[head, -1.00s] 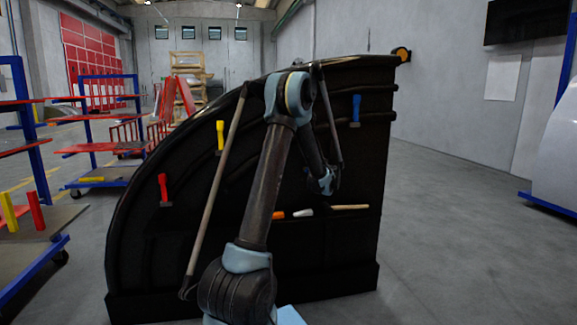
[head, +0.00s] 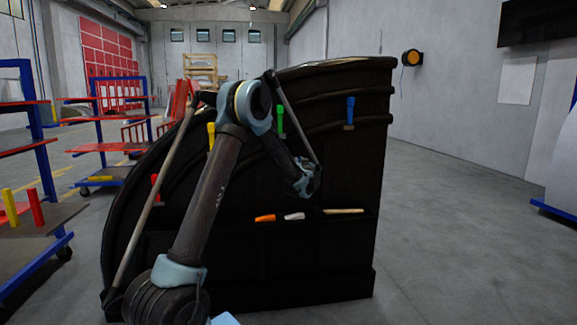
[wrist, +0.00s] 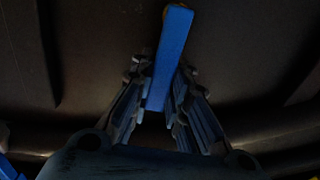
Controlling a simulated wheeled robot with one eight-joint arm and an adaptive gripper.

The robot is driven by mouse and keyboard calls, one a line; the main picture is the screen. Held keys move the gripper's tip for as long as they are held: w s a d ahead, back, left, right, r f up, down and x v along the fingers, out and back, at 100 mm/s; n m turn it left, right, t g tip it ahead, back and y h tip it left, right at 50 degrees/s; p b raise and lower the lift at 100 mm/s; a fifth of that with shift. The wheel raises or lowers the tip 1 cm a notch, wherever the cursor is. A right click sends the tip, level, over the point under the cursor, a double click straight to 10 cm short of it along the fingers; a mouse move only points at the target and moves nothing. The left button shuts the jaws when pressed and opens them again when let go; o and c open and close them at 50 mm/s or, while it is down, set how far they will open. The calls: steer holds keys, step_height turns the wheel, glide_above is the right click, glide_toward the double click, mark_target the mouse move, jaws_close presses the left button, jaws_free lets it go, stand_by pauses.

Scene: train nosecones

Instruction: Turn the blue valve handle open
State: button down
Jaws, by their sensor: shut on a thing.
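In the wrist view a blue handle (wrist: 170,58) stands as a long flat bar between the two fingers of my gripper (wrist: 160,105). The fingers are shut on its lower part, and its upper end sticks out beyond them. In the head view a blue handle (head: 350,111) hangs upright at the upper right of the black nosecone (head: 345,245). My wrist shows lower and left of it there, with the fingers hidden. I cannot tell whether both views show the same handle.
The nosecone also carries green (head: 281,121), yellow (head: 211,135) and red (head: 155,186) handles. Orange (head: 265,218), white (head: 294,216) and tan (head: 343,211) pieces lie on its ledge. Blue-framed shelves (head: 45,130) stand at left.

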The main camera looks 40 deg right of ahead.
stand_by(0.5)
steer(key=c, duration=1.5)
jaws_free()
steer(key=v, duration=1.2)
steer(key=shift+w+a, duration=0.1)
